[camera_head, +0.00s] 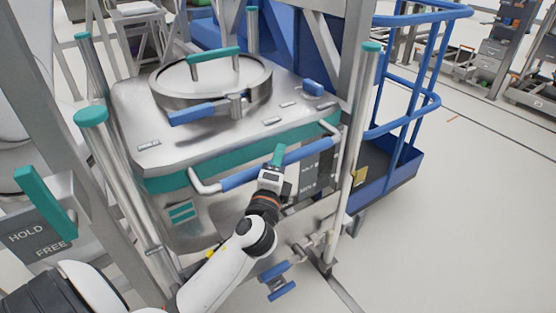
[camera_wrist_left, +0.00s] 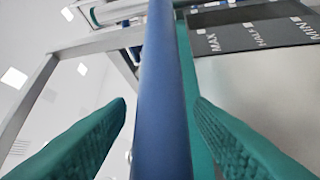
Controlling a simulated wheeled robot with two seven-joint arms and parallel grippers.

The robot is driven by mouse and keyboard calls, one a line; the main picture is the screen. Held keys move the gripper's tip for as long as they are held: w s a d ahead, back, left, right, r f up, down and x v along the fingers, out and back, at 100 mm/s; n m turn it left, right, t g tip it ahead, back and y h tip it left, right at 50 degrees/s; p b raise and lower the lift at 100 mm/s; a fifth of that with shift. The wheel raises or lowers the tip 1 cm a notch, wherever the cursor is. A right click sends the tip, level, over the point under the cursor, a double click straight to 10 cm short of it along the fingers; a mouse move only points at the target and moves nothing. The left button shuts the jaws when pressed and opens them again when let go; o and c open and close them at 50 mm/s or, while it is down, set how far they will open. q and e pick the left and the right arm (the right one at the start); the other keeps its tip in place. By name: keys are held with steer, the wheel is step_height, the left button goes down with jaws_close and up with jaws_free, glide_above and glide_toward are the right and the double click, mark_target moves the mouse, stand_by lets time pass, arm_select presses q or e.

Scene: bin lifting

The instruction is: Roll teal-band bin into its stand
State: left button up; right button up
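The metal bin (camera_head: 215,200) has a teal band (camera_head: 230,155), a round lid (camera_head: 211,80) with a teal handle, and a blue push bar (camera_head: 240,178) across its near side. It stands between upright posts (camera_head: 118,190) with teal caps, which look like part of the stand; how deep it sits is unclear. My left gripper (camera_head: 277,160) is at the push bar, right of its middle. In the left wrist view, the teal fingers are apart, one on each side of the blue bar (camera_wrist_left: 162,100), with a gap at each side. My right gripper is not in view.
A panel marked HOLD and FREE (camera_head: 38,238) with a teal lever (camera_head: 45,200) is at the left. A blue railed platform (camera_head: 395,165) stands close on the right. A blue pedal-like part (camera_head: 278,280) is low in front. Floor is clear at lower right.

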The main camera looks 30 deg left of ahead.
arm_select(q)
jaws_close()
steer(key=shift+w+a+r, duration=0.1)
steer(key=shift+w+a, duration=0.1)
steer(key=shift+a, duration=0.25)
steer(key=shift+w+a+r, duration=0.1)
steer(key=shift+w+a, duration=0.05)
steer(key=shift+a, duration=0.3)
steer(key=shift+c, duration=0.2)
jaws_free()
steer(key=shift+a+f, duration=0.1)
steer(key=shift+a, duration=0.1)
steer(key=shift+o, duration=0.2)
steer(key=shift+d, duration=0.1)
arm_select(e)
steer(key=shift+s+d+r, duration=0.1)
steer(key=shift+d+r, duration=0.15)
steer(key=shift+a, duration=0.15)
